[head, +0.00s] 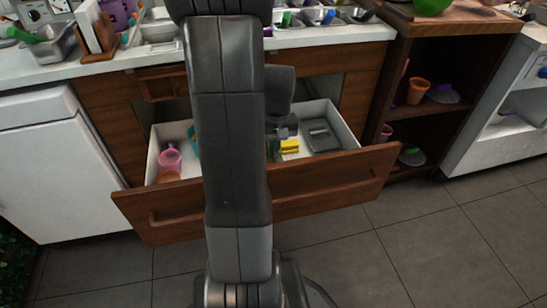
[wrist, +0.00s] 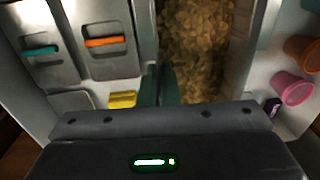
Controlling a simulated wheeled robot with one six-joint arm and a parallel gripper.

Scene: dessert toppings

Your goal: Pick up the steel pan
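A steel pan (wrist: 243,60) filled with brown granola-like pieces is at the top centre of the wrist view. Its left rim runs down toward my gripper's fingers. My gripper (wrist: 159,88) points down into the open drawer, with two dark green fingers close together on either side of that rim line. I cannot tell whether they touch or grip it. In the head view my gripper (head: 279,140) is low over the drawer's middle, partly behind my arm, which hides much of the drawer there.
The open drawer (head: 345,122) also holds a yellow block (wrist: 122,99), a pink cup (wrist: 295,89) and an orange cup (wrist: 303,52). Metal containers with a teal handle (wrist: 40,50) and an orange handle (wrist: 103,41) lie left in the wrist view. The counter (head: 100,68) behind is crowded.

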